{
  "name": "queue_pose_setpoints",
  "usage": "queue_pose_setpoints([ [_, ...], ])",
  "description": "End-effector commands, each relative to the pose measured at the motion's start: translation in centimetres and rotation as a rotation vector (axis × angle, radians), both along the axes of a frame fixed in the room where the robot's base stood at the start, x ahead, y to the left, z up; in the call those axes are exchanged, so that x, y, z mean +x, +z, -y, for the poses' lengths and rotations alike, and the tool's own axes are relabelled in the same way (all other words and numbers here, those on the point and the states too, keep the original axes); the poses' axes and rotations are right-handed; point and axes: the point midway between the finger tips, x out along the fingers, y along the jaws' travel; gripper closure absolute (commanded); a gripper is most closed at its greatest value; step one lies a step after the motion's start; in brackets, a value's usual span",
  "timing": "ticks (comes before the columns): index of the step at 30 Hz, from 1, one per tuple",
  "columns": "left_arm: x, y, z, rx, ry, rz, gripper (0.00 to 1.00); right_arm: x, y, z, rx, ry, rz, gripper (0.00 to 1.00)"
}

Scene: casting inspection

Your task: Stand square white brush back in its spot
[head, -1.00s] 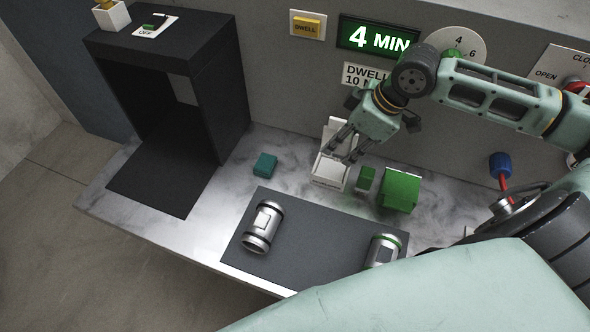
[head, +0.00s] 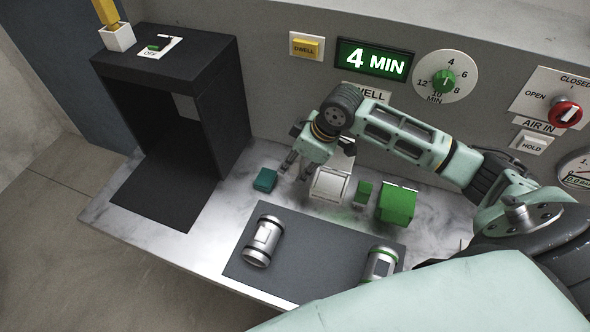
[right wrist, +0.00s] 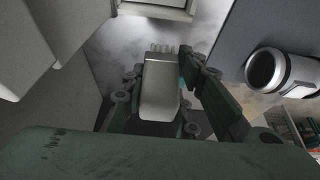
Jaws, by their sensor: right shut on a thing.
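My right gripper (head: 294,168) is low over the counter, between the teal block (head: 265,180) and the white holder (head: 330,185). In the right wrist view its fingers are shut on a pale, square-ended brush (right wrist: 160,92), with a row of bristles at its far end. In the head view I cannot make out the brush at the gripper. The white holder has a low front and a taller back, partly hidden by my arm. A white edge (right wrist: 160,8), perhaps the holder's, shows at the top of the wrist view. My left gripper is not in view.
A green block (head: 364,191) and green box (head: 397,204) stand right of the holder. Metal cylinders (head: 263,241) (head: 380,264) lie on the dark mat (head: 310,262) in front. A black open-fronted box (head: 170,60) stands left, with a yellow-handled item in a white cup (head: 118,37) on top.

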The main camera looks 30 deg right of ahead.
Motion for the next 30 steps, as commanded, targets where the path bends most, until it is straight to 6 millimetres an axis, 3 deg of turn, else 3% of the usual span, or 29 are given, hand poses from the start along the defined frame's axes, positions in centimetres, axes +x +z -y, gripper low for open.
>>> queue_pose_setpoints([
  [7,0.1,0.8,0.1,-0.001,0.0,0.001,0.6,0.3,-2.2,-0.4,0.0,-0.001,-0.005,0.99],
  [12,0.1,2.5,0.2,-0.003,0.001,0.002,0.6,0.4,-3.4,-0.4,0.0,-0.001,-0.002,0.99],
  [24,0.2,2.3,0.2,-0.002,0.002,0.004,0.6,0.4,-4.3,-0.4,-0.001,0.0,-0.001,0.99],
  [25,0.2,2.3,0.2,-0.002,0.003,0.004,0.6,0.4,-4.4,-0.4,-0.001,0.0,-0.001,0.72],
  [30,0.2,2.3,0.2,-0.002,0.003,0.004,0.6,0.4,-4.3,-0.4,-0.001,0.0,-0.001,0.57],
])
